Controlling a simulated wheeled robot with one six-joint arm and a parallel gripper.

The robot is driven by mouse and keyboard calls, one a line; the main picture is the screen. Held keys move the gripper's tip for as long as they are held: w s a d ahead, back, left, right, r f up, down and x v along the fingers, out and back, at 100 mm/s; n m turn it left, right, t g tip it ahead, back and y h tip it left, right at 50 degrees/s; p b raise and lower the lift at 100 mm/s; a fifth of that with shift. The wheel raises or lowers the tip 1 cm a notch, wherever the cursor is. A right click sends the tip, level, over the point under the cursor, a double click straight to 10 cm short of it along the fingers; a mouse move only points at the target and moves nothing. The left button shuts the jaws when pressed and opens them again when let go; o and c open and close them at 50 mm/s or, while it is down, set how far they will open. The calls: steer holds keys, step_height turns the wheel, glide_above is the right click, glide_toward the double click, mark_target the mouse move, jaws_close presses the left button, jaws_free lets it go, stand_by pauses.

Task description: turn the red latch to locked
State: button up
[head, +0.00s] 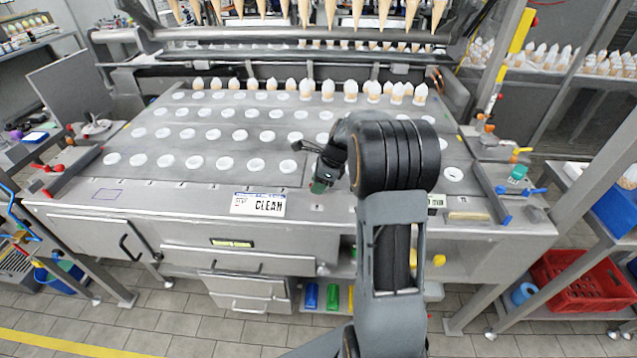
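A small red handle (52,167), which may be the red latch, shows at the left end of the grey machine table. My arm hides part of the table's right half.
The table (140,187) has rows of white-rimmed holes, with white-topped cones (307,88) along the back. More cones hang above from a rack. A CLEAN sign (258,204) is at the front edge. A blue lever (522,190) is at right, and a red crate (585,285) stands below.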

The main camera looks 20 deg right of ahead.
steer(key=shift+f, duration=0.1)
jaws_close()
stand_by(0.4)
steer(key=shift+n, duration=0.3)
steer(key=n+g+p, duration=0.1)
steer(key=n+p, duration=0.1)
steer(key=n, duration=0.1)
steer(key=shift+w+y, duration=0.1)
steer(key=shift+y, duration=0.3)
steer(key=n+g+p, duration=0.2)
steer(key=n, duration=0.2)
steer(key=n+g, duration=0.1)
steer(key=n, duration=0.1)
steer(key=n+p, duration=0.1)
steer(key=n, duration=0.2)
steer(key=shift+w+g+h, duration=0.1)
steer(key=shift+g+h, duration=0.3)
steer(key=n+g+h, duration=0.1)
steer(key=n, duration=0.3)
steer(key=shift+a, duration=0.1)
steer(key=shift+f+n+p, duration=0.1)
steer(key=shift+n+p, duration=0.2)
steer(key=shift+n, duration=0.1)
